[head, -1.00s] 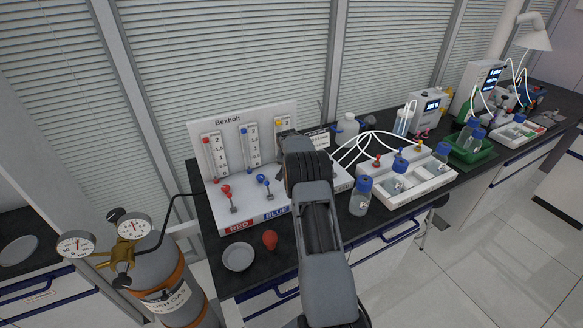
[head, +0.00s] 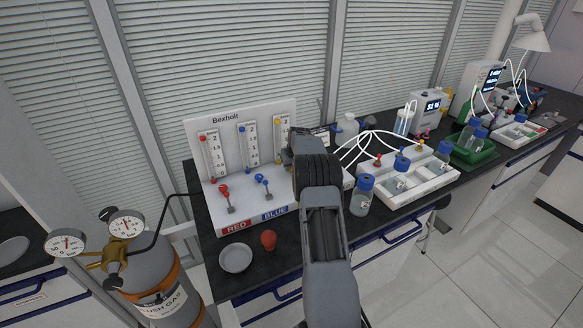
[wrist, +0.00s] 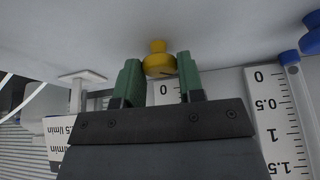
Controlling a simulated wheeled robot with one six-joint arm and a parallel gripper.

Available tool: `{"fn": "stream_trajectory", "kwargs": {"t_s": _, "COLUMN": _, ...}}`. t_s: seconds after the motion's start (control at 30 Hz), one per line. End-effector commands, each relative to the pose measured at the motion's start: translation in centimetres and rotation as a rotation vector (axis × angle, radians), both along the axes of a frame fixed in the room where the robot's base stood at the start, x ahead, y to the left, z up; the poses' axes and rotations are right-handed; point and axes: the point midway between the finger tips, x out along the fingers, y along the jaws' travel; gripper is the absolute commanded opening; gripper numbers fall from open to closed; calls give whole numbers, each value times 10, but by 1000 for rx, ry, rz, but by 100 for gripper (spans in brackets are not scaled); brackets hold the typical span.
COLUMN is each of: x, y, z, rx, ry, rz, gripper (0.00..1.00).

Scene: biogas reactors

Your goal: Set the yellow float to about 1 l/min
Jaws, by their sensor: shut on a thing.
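The white flowmeter panel (head: 228,135) has red, blue and yellow columns. The yellow column's scale (head: 281,142) is partly covered by my arm in the head view. Its yellow top end (head: 278,122) shows, but I cannot make out the float's height. In the wrist view, which is upside down, my gripper (wrist: 158,70) has its green fingers on both sides of the yellow knob (wrist: 158,64), shut on it. A 0 mark shows on the scale (wrist: 168,90) behind; the rest of that scale is hidden by the gripper body.
The blue knob (head: 262,180) and red knob (head: 224,191) stand left of my arm. A white dish (head: 236,258) and a red bulb (head: 268,240) lie in front. A blue-capped bottle (head: 361,200) stands close right of my arm. A gas cylinder (head: 150,262) is at lower left.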

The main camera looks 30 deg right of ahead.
Motion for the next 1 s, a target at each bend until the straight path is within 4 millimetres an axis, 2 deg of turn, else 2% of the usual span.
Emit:
{"fn": "stream_trajectory", "kwargs": {"t_s": 0.47, "x": 0, "y": 0, "z": 1, "rx": -1, "ry": -1, "rz": 14, "gripper": 12}}
{"fn": "stream_trajectory", "kwargs": {"t_s": 0.5, "x": 0, "y": 0, "z": 1, "rx": -1, "ry": -1, "rz": 14, "gripper": 38}}
{"fn": "stream_trajectory", "kwargs": {"t_s": 0.7, "x": 0, "y": 0, "z": 1, "rx": 0, "ry": 0, "rz": 14, "gripper": 58}}
{"fn": "stream_trajectory", "kwargs": {"t_s": 0.77, "x": 0, "y": 0, "z": 1, "rx": 0, "ry": 0, "rz": 13, "gripper": 61}}
{"fn": "stream_trajectory", "kwargs": {"t_s": 1.0, "x": 0, "y": 0, "z": 1, "rx": 0, "ry": 0, "rz": 13, "gripper": 61}}
